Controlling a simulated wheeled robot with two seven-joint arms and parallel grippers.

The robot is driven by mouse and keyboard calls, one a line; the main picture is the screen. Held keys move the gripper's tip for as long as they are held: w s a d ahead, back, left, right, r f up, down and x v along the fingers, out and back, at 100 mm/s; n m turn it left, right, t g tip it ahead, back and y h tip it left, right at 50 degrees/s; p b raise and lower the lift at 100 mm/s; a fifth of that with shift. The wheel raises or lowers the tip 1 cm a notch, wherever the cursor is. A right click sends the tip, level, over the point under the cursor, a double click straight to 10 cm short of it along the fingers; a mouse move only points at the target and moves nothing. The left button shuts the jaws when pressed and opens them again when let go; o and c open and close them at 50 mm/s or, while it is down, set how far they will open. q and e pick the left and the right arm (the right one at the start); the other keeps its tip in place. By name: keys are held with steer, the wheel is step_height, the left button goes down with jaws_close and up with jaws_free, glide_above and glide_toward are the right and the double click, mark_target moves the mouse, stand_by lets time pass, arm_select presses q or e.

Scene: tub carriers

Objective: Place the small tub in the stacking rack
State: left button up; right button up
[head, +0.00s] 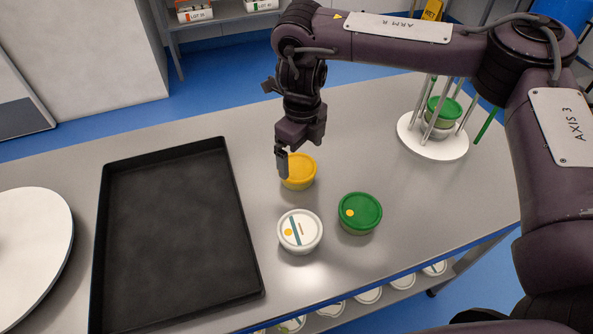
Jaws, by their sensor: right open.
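Three lidded tubs stand on the steel table: a yellow-lidded tub (302,172), a white-lidded tub (300,232) with a printed label, and a green-lidded tub (360,212) with a yellow dot. The yellow-lidded one looks the smallest of them. The stacking rack (407,132) has a round white base and upright posts, and holds another green-lidded tub (441,110). My right gripper (283,162) is open and empty beside the yellow-lidded tub, at its left; its fingers partly overlap each other here, and its exact height is unclear. My left gripper is out of view.
A large empty black tray (112,235) lies left of the tubs. A white round disc (35,240) is at the far left. A lower shelf under the front edge holds several white-lidded tubs (368,296). The table between tubs and rack is clear.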

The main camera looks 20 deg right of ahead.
mark_target(299, 167)
steer(key=f, duration=0.2)
steer(key=f+p, duration=0.1)
steer(key=f, duration=0.2)
steer(key=shift+s+a+f, duration=0.1)
steer(key=shift+s+a, duration=0.05)
steer(key=shift+a, duration=0.05)
steer(key=c, duration=1.1)
steer(key=shift+c, duration=0.2)
